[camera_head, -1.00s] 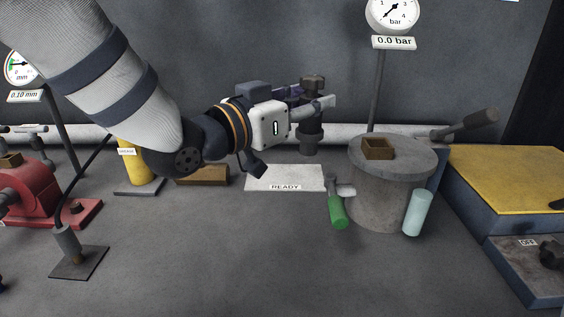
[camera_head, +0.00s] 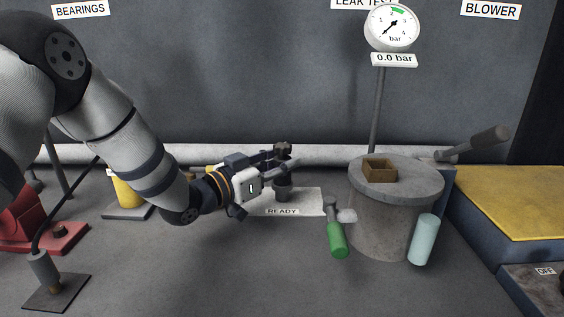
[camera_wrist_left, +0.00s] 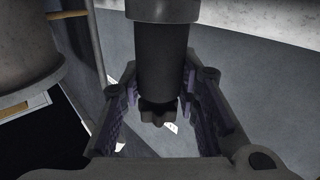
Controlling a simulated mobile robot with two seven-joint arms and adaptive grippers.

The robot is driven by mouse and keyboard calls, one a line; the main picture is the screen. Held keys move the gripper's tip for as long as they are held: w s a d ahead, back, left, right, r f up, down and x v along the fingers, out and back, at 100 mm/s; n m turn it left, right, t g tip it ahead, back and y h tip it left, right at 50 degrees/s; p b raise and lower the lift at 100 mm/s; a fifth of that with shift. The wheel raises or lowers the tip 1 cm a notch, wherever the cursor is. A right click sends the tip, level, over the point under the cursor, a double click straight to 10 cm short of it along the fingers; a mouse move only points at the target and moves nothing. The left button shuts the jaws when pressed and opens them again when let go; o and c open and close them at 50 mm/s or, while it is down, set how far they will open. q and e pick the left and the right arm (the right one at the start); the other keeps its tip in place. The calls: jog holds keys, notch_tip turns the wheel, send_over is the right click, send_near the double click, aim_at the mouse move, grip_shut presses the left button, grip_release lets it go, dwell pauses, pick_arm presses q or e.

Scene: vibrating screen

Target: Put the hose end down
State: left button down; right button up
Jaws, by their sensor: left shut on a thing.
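My left gripper (camera_head: 284,171) is shut on the hose end, a dark upright cylinder (camera_head: 283,191) with a knobbed top. The hose end is over the white READY plate (camera_head: 308,203) in the head view; I cannot tell whether its bottom touches the plate. In the left wrist view the hose end (camera_wrist_left: 162,60) stands between the two purple-padded fingers (camera_wrist_left: 160,110). My right gripper is not in view.
Right of the plate is a grey drum (camera_head: 375,230) with a green-handled valve (camera_head: 337,240) and a pale cyan cylinder (camera_head: 424,240). A pressure gauge (camera_head: 390,27) reads 0.0 bar. A yellow-topped block (camera_head: 520,205) is at the right.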

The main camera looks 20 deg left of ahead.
pick_arm(q)
jog(key=c, duration=1.2)
grip_release()
jog(key=shift+f, duration=0.1)
jog(key=shift+r, duration=0.3)
jog(key=p+v, duration=0.1)
jog(key=v, duration=1.1)
jog(key=shift+p, duration=0.35)
jog(key=shift+f, duration=0.1)
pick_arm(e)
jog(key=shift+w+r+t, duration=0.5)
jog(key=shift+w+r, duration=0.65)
